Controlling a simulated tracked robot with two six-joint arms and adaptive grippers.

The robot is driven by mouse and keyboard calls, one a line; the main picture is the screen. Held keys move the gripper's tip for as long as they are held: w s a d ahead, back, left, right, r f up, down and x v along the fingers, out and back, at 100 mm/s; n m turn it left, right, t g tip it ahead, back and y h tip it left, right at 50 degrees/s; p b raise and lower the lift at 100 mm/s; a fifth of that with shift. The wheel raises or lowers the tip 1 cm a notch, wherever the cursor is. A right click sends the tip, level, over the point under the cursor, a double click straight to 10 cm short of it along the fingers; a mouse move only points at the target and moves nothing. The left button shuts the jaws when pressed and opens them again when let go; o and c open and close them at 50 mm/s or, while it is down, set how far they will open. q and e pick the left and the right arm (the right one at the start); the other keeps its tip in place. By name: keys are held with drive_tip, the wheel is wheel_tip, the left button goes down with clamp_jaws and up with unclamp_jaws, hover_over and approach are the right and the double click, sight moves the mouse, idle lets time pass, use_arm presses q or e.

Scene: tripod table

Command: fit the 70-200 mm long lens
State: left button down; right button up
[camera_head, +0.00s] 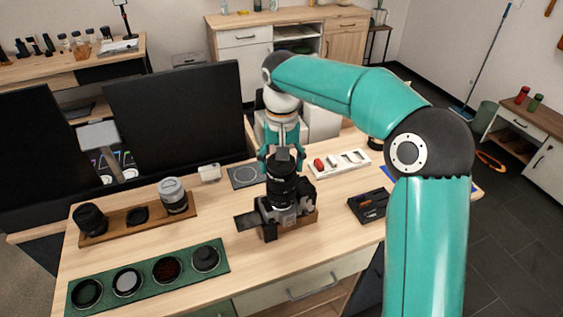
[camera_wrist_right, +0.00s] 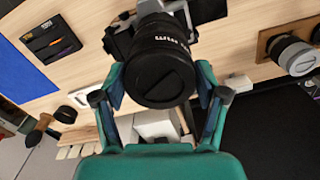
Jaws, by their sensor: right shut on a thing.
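A long black lens (camera_head: 282,184) stands upright on the camera body (camera_head: 287,211), with its capped end up. The camera sits on a wooden block (camera_head: 302,222) on the table. My right gripper (camera_head: 281,160) reaches down from behind and is shut on the upper part of the lens. In the right wrist view the lens (camera_wrist_right: 160,72) lies between the two fingers (camera_wrist_right: 160,90), with white lettering on its barrel, too blurred to read. The lens meets the camera; I cannot tell whether it is locked. My left gripper is not in view.
A wooden rack (camera_head: 153,217) at left holds a black lens (camera_head: 90,220) and a grey lens (camera_head: 172,195). A green mat (camera_head: 214,262) with several round pieces lies in front. A white tray (camera_head: 340,172) and a black box (camera_head: 366,207) are at right. The table's front middle is clear.

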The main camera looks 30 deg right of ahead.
drive_tip(key=shift+a+f, duration=0.15)
drive_tip(key=shift+f, duration=0.05)
drive_tip(key=shift+m, duration=1.2)
drive_tip(key=shift+s, duration=0.1)
drive_tip(key=shift+m+p, duration=0.3)
drive_tip(key=shift+f+m, duration=0.1)
drive_tip(key=shift+m, duration=1.1)
drive_tip(key=o, duration=1.3)
